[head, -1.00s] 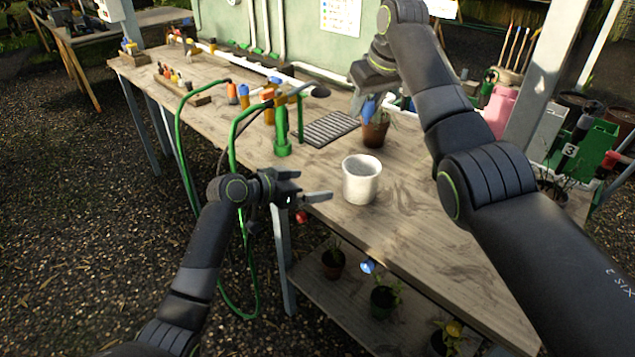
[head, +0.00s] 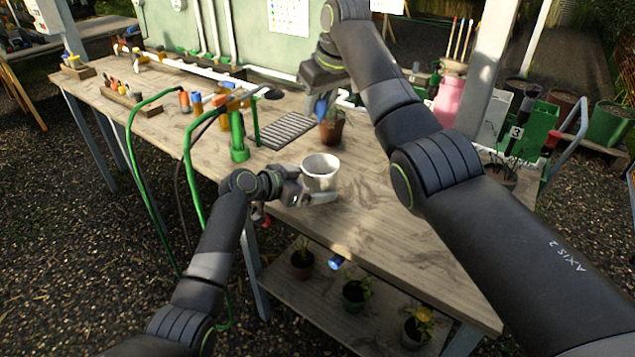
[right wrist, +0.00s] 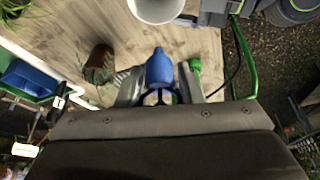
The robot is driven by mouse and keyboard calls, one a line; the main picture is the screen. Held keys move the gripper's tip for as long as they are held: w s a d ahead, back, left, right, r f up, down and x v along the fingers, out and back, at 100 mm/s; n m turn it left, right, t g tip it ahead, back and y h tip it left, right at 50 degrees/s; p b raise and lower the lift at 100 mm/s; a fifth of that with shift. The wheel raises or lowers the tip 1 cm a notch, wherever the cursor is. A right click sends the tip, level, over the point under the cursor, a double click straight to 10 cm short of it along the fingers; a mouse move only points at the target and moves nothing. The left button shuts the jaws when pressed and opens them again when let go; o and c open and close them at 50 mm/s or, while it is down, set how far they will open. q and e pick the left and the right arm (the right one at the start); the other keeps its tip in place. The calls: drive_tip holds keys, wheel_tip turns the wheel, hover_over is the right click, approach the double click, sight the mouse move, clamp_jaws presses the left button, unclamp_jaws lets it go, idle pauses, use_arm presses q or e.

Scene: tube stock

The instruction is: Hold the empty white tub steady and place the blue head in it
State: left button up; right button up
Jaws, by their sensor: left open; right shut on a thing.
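The white tub (head: 320,175) stands upright on the wooden bench and looks empty in the head view. Its rim also shows at the top of the right wrist view (right wrist: 157,8). My left gripper (head: 312,188) is open at the tub, with its fingers low on either side of the wall; I cannot tell whether they touch it. My right gripper (right wrist: 160,92) is shut on the blue head (right wrist: 159,68), above the bench and behind the tub. The blue head also shows in the head view (head: 321,107), below the right gripper and in front of the potted plant.
A terracotta pot with a plant (head: 332,132) stands just behind the tub. Potted plants sit on the lower shelf (head: 310,300). The bench front right is clear.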

use_arm(q)
drive_tip(key=shift+x, duration=1.1)
drive_tip(key=c, duration=1.1)
use_arm(e)
wheel_tip(320, 180, down, 13)
drive_tip(key=shift+r, duration=0.15)
idle(0.3)
drive_tip(key=o, duration=1)
